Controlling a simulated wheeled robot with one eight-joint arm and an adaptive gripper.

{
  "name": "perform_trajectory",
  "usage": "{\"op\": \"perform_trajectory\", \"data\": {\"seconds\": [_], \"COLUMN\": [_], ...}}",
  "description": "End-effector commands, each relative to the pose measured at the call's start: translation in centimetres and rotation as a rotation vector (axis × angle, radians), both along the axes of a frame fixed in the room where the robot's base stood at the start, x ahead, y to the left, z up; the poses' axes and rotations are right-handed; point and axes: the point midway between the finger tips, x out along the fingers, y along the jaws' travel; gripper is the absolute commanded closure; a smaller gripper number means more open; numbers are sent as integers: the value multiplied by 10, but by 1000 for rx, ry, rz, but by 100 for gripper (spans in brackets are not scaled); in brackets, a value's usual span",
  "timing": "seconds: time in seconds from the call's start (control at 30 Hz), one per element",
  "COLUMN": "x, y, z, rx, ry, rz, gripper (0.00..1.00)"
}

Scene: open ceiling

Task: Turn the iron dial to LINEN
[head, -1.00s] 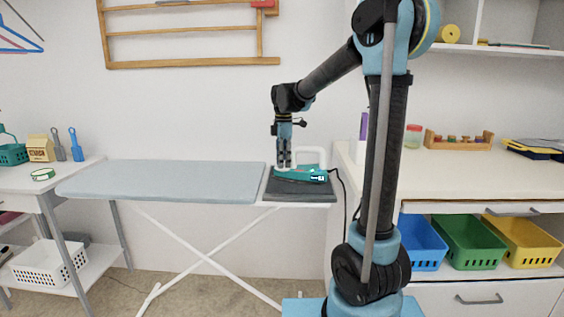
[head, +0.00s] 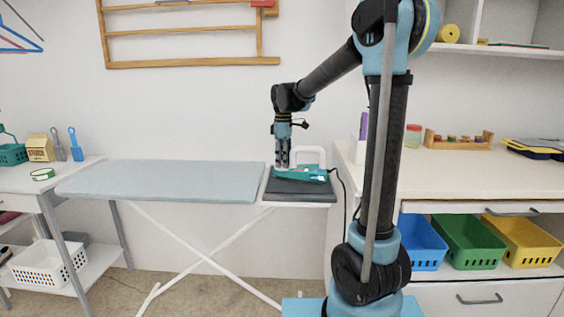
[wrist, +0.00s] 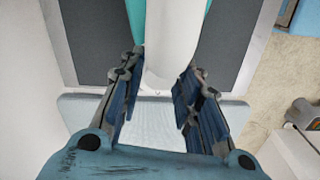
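The teal iron (head: 302,174) with a white handle (head: 312,153) rests on the dark pad at the right end of the ironing board (head: 165,181). In the head view my gripper (head: 282,164) points down at the iron's left part. In the wrist view my gripper (wrist: 158,78) is open, its two blue-grey fingers apart. A white part of the iron (wrist: 172,45) reaches into the gap between the fingertips; I cannot tell whether they touch it. Teal body shows on both sides of it. I cannot make out the dial or its LINEN mark.
The iron's black cord runs down beside the white counter (head: 465,180) at right. A purple-and-white bottle (head: 363,127) stands near the iron on the counter. A white side table (head: 75,172) stands at left. The pale board surface is clear.

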Motion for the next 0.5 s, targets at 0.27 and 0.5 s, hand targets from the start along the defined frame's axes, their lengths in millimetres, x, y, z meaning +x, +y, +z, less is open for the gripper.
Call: {"op": "perform_trajectory", "data": {"seconds": [0.27, 0.5], "x": [0, 0], "y": [0, 0], "z": [0, 8], "rx": [0, 0], "ry": [1, 1], "rz": [1, 1], "gripper": [52, 52]}}
